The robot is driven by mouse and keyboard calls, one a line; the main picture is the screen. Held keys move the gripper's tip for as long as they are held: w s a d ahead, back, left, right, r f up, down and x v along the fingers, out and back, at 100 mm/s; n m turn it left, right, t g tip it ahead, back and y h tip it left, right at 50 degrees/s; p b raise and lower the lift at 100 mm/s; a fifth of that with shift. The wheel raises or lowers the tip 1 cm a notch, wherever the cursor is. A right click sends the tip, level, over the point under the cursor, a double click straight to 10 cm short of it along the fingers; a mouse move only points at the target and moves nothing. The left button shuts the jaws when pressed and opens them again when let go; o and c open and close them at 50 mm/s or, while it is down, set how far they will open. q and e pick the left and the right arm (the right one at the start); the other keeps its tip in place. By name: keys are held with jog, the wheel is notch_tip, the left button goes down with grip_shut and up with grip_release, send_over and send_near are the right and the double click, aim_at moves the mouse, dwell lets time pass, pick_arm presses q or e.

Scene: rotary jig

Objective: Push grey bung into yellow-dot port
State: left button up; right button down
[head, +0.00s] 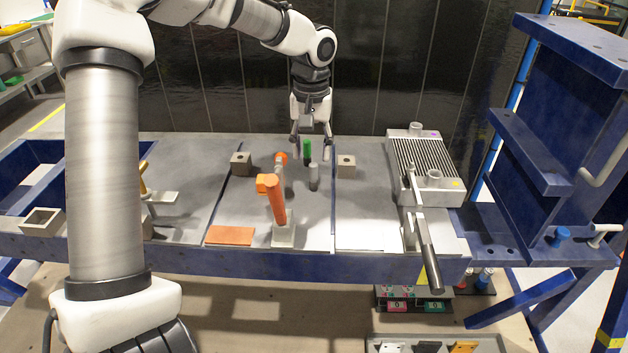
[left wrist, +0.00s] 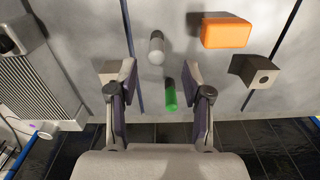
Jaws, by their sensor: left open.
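The grey bung (head: 314,176) stands upright on the grey table, right of the orange post. It also shows in the left wrist view (left wrist: 156,48), forward of the fingertips and near the middle. My left gripper (head: 312,150) is open and points down behind the grey bung, apart from it. A green bung (head: 306,151) stands nearby and shows between my open fingers in the left wrist view (left wrist: 171,96). The finned grey block (head: 425,158) is at the right. Its near port (head: 434,177) has a yellow dot (head: 457,183) beside it; its far port has a purple dot.
An orange post (head: 276,200) stands left of the grey bung. Two brown-grey blocks with holes (head: 241,163) (head: 346,165) flank the bungs. A toggle clamp (head: 424,240) stands before the finned block. A blue frame (head: 565,140) rises at the right. The table right of the grey bung is fairly clear.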

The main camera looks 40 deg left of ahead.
aim_at(313, 164)
pick_arm(q)
jog(key=f, duration=0.1)
jog(key=f+p, duration=0.1)
jog(key=f, duration=0.3)
jog(key=shift+d, duration=0.3)
jog(key=shift+w+a+f, duration=0.1)
jog(key=shift+f, duration=0.35)
jog(key=shift+r, duration=0.1)
grip_shut()
